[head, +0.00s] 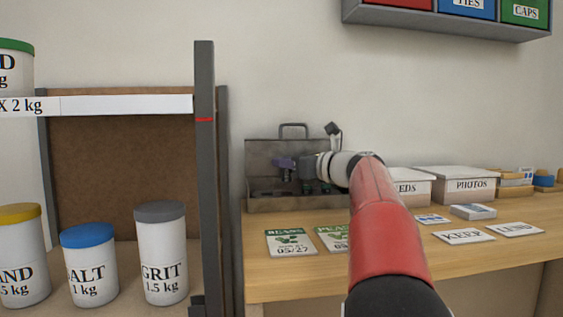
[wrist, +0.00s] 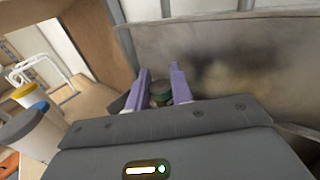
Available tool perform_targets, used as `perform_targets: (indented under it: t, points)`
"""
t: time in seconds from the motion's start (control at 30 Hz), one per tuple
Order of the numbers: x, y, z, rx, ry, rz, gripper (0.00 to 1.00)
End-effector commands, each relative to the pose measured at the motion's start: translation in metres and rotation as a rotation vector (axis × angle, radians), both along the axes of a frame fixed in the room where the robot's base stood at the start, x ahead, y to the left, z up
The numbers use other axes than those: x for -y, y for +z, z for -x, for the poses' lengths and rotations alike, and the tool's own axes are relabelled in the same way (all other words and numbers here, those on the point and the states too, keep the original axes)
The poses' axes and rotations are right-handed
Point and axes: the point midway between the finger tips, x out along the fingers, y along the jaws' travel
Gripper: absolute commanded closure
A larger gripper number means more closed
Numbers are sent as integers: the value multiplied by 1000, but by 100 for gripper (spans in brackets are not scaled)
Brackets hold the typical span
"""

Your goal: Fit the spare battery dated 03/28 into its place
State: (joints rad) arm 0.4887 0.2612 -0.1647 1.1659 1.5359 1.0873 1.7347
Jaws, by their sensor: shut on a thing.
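My gripper (head: 285,164) is in front of the raised back of an open grey metal case (head: 262,157) on the wooden bench. In the wrist view its two purple fingers (wrist: 160,76) are close together, with a small dark green round-ended object (wrist: 161,91) between them, which seems to be a battery. No date can be read on it. The stained metal panel of the case (wrist: 230,65) stands just beyond the fingers. Small green items (head: 322,187) show in the case under my wrist. The receiving place is hidden, and whether the held object touches the case cannot be told.
A shelf post (head: 205,180) stands left of the case, beside white canisters (head: 161,250). Seed packets (head: 291,242) lie in front of the case. Boxes (head: 470,185) and cards (head: 463,236) lie to the right. Coloured bins (head: 466,8) hang above.

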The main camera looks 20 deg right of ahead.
Motion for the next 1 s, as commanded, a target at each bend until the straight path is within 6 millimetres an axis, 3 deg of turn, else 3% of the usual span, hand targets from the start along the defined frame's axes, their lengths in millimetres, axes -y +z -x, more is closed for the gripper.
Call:
perform_targets:
  t: [0.5,0.73,1.0]
  points:
    - [1,4,1,0,-3,-2,100]
    - [1,-17,1,0,-3,-3,100]
    - [1,-21,1,1,-3,-2,100]
